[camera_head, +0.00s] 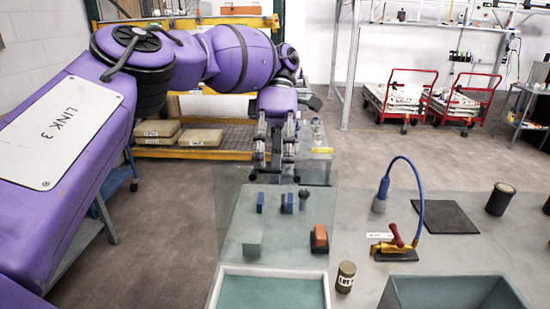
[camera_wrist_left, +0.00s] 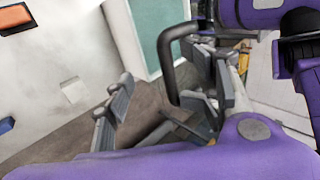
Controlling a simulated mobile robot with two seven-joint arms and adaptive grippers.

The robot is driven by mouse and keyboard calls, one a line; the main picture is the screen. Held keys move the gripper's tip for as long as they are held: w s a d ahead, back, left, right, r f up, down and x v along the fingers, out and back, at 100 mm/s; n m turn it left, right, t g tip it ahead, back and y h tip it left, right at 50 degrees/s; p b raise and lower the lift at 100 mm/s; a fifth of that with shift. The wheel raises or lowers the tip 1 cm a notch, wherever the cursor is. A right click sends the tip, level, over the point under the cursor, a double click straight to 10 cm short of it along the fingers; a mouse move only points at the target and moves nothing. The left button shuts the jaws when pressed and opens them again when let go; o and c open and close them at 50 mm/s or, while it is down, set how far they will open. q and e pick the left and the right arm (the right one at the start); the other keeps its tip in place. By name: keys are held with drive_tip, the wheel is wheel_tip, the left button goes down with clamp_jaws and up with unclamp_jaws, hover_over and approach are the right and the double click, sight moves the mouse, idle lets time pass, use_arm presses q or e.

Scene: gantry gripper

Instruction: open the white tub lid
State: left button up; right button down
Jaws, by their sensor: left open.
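The white tub (camera_head: 328,285) is at the bottom of the head view, cut off by the frame edge. It has a white rim around a teal surface; I cannot tell whether this is the inside or a cover. No separate lid or handle can be made out. A white edge beside a teal area (camera_wrist_left: 155,30) shows at the top of the left wrist view. My left gripper (camera_head: 275,150) hangs fingers down above the far end of the bench, well beyond the tub. It is open and empty, with spread fingers in the left wrist view (camera_wrist_left: 165,105). My right gripper is not in view.
Between gripper and tub stand blue blocks (camera_head: 260,202), a grey cube (camera_head: 252,243) and an orange-topped block (camera_head: 319,238). A labelled can (camera_head: 346,277) stands right of the tub.

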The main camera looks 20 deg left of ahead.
use_arm(q)
drive_tip(key=shift+d, duration=0.2)
drive_tip(key=shift+c, duration=0.4)
drive_tip(key=shift+w+r, duration=0.15)
drive_tip(key=shift+r, duration=0.1)
drive_tip(key=shift+r, duration=0.1)
